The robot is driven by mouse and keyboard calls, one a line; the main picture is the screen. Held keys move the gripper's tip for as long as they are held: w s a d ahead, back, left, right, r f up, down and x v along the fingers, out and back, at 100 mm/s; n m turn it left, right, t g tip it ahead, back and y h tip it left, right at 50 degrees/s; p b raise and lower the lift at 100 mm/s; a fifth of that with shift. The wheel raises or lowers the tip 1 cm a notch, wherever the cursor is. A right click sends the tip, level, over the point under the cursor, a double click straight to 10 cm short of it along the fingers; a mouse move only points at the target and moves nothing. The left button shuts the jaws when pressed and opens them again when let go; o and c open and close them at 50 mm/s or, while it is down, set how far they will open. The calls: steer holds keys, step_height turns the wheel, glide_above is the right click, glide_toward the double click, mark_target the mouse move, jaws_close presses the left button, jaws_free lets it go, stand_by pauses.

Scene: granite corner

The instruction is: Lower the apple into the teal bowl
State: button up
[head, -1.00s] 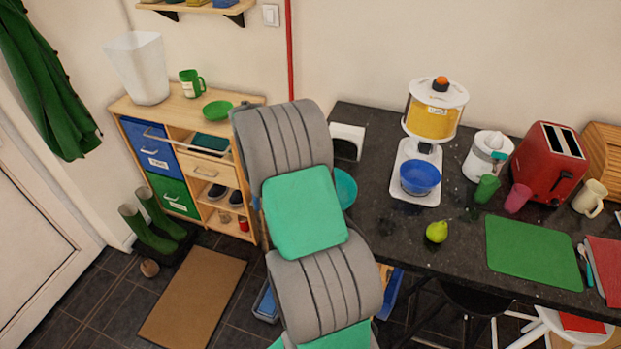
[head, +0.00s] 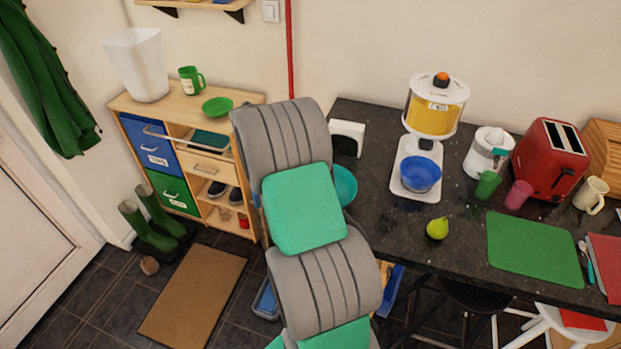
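The teal bowl (head: 345,185) stands on the dark countertop at its left end. My arm covers most of it, and only its right side shows. I see no apple; a yellow-green pear-shaped fruit (head: 437,228) lies on the counter near its front edge. My gripper is hidden behind my own arm, so I cannot see whether it holds anything.
On the counter (head: 385,218) are a dispenser with a blue bowl (head: 420,174), a juicer (head: 488,153), cups, a red toaster (head: 550,160) and a green mat (head: 535,248). A wooden cabinet (head: 185,110) stands left of my arm. The counter between bowl and fruit is clear.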

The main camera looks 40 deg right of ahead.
steer(key=shift+f, duration=0.15)
steer(key=o, duration=1.5)
steer(key=v, duration=0.7)
steer(key=shift+a+r+b, duration=0.15)
steer(key=shift+r+b, duration=0.2)
steer(key=shift+w+a+r, duration=0.1)
steer(key=shift+a+r, duration=0.1)
steer(key=shift+a, duration=0.05)
steer(key=s+a+r+m+t+y, duration=0.15)
steer(key=a+r, duration=0.25)
steer(key=a, duration=0.4)
steer(key=s+a+r+m+t, duration=0.1)
steer(key=a+r+m+t, duration=0.2)
steer(key=a, duration=0.6)
steer(key=s+a+m+y, duration=0.1)
steer(key=s+a, duration=0.1)
steer(key=a, duration=0.2)
steer(key=s+a+m+t+y, duration=0.1)
steer(key=s+a, duration=0.2)
steer(key=a, duration=0.1)
steer(key=s+a+f+m+t+y, duration=0.1)
steer(key=s+a, duration=0.1)
steer(key=a, duration=0.2)
steer(key=shift+s+a, duration=0.15)
steer(key=shift+s, duration=0.25)
